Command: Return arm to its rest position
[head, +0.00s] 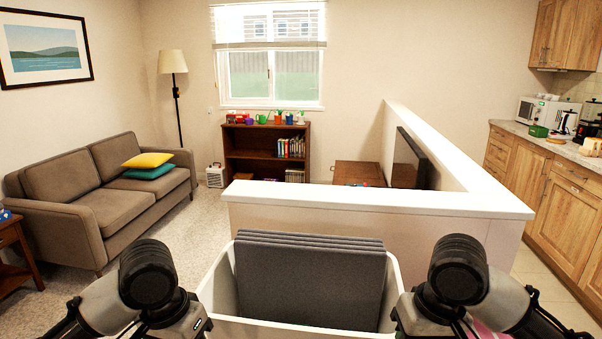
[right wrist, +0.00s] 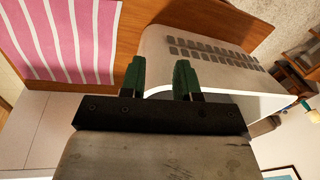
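My right gripper (right wrist: 160,64) shows in the right wrist view with two green fingers apart. Nothing is held between them. A white bin (right wrist: 220,72) with rows of grey slots lies just beyond the fingers; I cannot tell whether they touch it. In the head view, the black-jointed parts of my two arms show at the bottom left and bottom right. Both grippers are out of that view, and my left gripper is not seen at all.
The white bin (head: 222,290), holding upright grey panels (head: 310,285), stands between my arms. A white-topped half wall (head: 380,199) is ahead. A pink-striped cloth (right wrist: 65,40) lies beside the bin on a wooden surface (right wrist: 140,22). A sofa (head: 115,200) is left; kitchen counters (head: 555,195) are right.

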